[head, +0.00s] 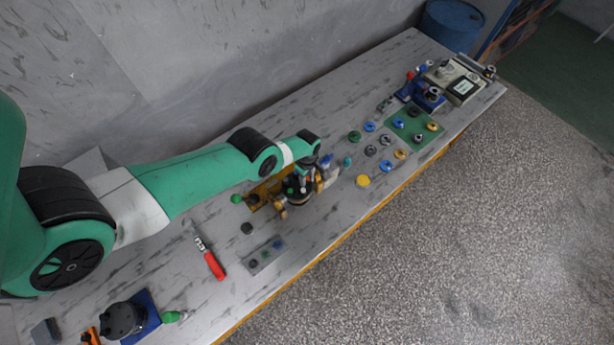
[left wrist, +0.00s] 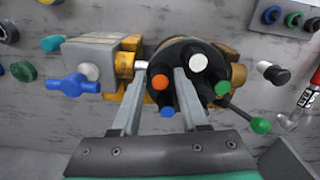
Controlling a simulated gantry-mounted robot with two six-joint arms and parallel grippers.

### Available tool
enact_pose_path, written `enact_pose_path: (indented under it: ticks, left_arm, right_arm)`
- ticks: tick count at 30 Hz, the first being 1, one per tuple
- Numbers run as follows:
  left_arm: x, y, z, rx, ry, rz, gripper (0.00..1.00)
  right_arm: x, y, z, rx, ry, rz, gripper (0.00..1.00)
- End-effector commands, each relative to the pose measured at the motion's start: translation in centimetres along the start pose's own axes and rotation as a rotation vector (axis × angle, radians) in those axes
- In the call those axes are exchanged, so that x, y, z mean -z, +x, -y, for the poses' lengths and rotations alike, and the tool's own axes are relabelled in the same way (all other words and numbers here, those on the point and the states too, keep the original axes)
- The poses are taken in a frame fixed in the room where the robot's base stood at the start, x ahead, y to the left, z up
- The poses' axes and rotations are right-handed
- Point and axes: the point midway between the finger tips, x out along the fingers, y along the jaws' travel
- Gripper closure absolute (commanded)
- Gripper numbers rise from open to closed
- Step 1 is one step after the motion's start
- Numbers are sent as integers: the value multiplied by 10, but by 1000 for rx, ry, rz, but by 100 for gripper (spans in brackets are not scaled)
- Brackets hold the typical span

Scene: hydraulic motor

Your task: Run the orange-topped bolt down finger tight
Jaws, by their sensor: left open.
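The orange-topped bolt (left wrist: 160,82) stands on the dark round motor body (left wrist: 170,58) in the left wrist view. White (left wrist: 198,62), green (left wrist: 222,88) and blue (left wrist: 167,112) bolt tops stand around it. My left gripper (left wrist: 160,76) is open, its two fingers pointing at the motor with the orange top between their tips in the picture. I see a gap on each side of the orange top; how deep the fingers reach is unclear. In the head view the motor (head: 299,187) sits under my left gripper, which partly hides it. My right gripper is not in view.
A vise with a blue handle (left wrist: 75,85) flanks the motor. A green-knobbed lever (left wrist: 260,125) sticks out at its right. A red-handled tool (head: 214,265) and a small grey plate (head: 262,258) lie nearby. Several coloured rings and a green mat (head: 428,138) lie farther right.

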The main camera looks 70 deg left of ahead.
Motion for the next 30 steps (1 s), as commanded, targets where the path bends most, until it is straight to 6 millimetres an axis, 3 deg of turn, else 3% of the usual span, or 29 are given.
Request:
enact_pose_path:
  ticks: [3, 10, 15, 23, 30]
  left_arm:
    - [0, 0, 0, 0, 0, 0, 58]
    - [0, 0, 0, 0, 0, 0, 99]
    - [0, 0, 0, 0, 26, 0, 100]
    - [0, 0, 0, 0, 344, 0, 100]
    - [0, 0, 0, 0, 355, 0, 100]
  right_arm:
    - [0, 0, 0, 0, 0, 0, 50]
    - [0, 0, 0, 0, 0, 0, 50]
    - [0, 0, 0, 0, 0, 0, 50]
    - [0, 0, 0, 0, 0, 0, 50]
    - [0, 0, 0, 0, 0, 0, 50]
